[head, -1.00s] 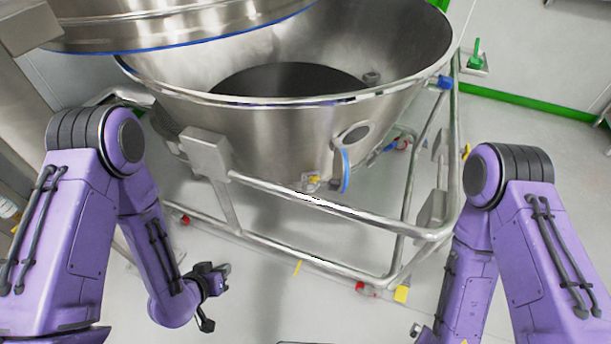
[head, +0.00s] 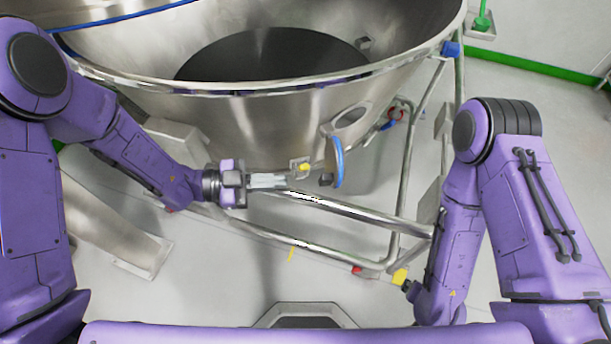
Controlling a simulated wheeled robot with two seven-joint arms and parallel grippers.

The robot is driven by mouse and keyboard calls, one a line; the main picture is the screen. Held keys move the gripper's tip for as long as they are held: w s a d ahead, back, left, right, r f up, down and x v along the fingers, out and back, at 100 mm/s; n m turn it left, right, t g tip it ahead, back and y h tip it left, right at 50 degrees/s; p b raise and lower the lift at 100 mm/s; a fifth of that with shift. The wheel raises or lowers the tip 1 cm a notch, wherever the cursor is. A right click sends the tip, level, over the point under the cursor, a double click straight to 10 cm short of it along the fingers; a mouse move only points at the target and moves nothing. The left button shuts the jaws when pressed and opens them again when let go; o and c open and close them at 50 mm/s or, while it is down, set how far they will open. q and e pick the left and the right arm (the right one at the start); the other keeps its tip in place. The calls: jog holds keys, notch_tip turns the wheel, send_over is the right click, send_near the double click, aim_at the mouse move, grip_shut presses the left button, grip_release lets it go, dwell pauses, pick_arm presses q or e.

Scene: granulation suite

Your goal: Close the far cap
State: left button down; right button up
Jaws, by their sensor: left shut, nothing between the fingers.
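A round cap with a blue rim (head: 336,162) hangs open on the outer wall of the steel bowl, seen nearly edge-on. The oval port opening (head: 351,115) is just above and to the right of it, uncovered. A small yellow-marked fitting (head: 303,167) sits left of the cap. My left gripper (head: 284,180) is shut and empty, pointing right at the bowl's lower wall, a little left of the cap and close to the fitting. Whether it touches anything cannot be told. Only a small dark part of my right gripper (head: 408,286) shows, low beside the frame; its fingers are not clear.
The large open steel bowl (head: 240,135) fills the upper middle. Its tubular frame (head: 360,217) runs below the cap and stands up at right. A blue and red fitting (head: 392,119) is farther right on the bowl. Floor in front of the frame is clear.

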aim_at(320, 180)
pick_arm(q)
jog(key=d, duration=0.4)
jog(key=w+d, duration=0.1)
jog(key=d, duration=0.1)
jog(key=shift+d+f+p, duration=0.3)
jog(key=shift+d+f, duration=0.05)
jog(key=shift+d, duration=0.05)
jog(key=shift+s+d, duration=0.1)
